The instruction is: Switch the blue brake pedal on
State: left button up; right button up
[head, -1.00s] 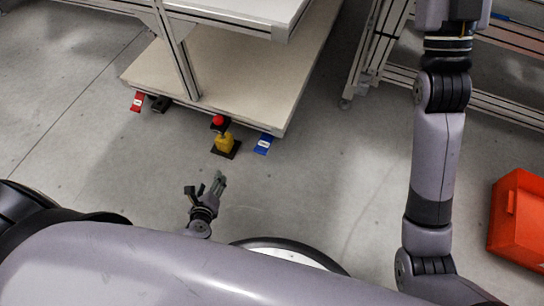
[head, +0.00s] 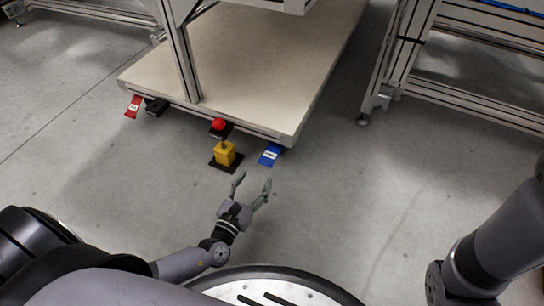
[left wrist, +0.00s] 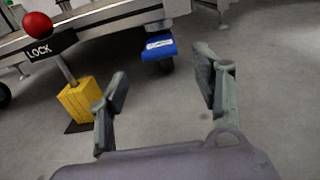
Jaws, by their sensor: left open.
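The blue brake pedal (head: 270,154) sticks out from under the front right corner of the cart, near the floor. It also shows in the left wrist view (left wrist: 159,47), ahead of and between my fingers, with a white label on it. My left gripper (head: 252,187) is open and empty, short of the pedal and apart from it. It also shows in the left wrist view (left wrist: 164,85). My right gripper is not in view.
A yellow post (head: 225,154) with a red knob (head: 219,124) and LOCK sign stands left of the blue pedal. A red pedal (head: 133,106) is further left. The cart's shelf (head: 250,90) overhangs the pedals. Open floor lies to the right.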

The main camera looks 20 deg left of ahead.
aim_at(272, 153)
pick_arm(q)
jog(key=w+b, duration=0.4)
jog(key=w, duration=0.7)
jog(key=shift+w+d+f, duration=0.1)
jog(key=shift+w+d, duration=0.05)
jog(key=shift+w, duration=0.5)
jog(key=shift+c, duration=0.6)
grip_shut()
jog(key=shift+d, duration=0.1)
